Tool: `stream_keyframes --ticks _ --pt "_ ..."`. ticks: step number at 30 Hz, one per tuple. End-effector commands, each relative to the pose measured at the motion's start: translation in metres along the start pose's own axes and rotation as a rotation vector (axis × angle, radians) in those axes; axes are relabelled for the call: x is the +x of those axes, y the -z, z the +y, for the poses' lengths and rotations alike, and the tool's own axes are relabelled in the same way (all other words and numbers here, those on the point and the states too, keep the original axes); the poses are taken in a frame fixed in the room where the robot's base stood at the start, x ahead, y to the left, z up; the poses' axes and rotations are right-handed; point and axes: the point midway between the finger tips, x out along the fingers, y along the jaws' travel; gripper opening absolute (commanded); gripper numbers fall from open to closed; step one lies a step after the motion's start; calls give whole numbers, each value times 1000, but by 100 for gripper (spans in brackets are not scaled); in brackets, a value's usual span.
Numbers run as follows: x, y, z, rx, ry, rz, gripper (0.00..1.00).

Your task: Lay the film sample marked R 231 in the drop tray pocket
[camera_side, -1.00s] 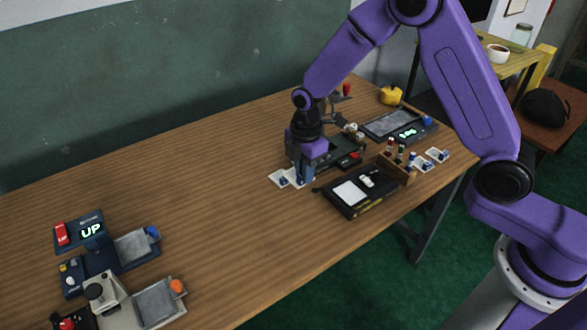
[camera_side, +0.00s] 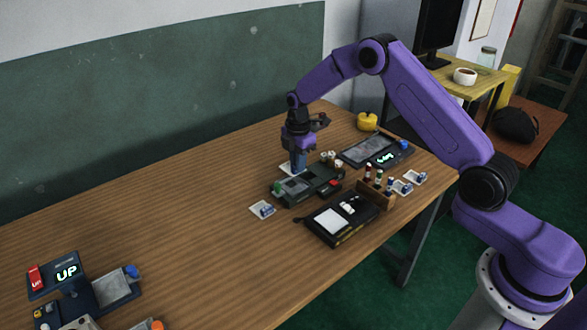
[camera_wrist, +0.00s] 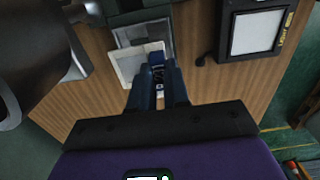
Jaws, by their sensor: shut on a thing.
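My gripper (camera_side: 298,170) is shut on a film sample (camera_side: 287,168), a pale square card with a blue grip block. It is held over or just behind the dark grey device (camera_side: 300,188) in the side view. In the wrist view, my fingers (camera_wrist: 158,82) pinch the blue block, and the card (camera_wrist: 128,66) reaches out beyond them; its mark is too small to read. Another card with a blue block (camera_side: 262,209) lies on the table, left of that device. A grey tray (camera_side: 116,287) sits beside the "UP" display; I cannot tell which tray is the drop tray.
A black light box (camera_side: 320,226) and a wooden rack with several small bottles (camera_side: 374,194) stand near the front edge. More sample cards (camera_side: 403,187) lie right of the rack. A grey-topped display unit (camera_side: 369,150) stands behind. The table's left middle is clear.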

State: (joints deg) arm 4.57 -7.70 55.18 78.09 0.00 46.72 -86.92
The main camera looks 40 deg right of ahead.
Motion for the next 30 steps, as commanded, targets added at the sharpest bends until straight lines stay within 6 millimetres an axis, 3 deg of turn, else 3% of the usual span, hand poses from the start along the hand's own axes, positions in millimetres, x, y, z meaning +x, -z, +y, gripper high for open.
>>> stream_keyframes --ticks 18,30 --pt "44 0 0 1 2 0 0" --pt "54 0 0 1 -1 0 0"
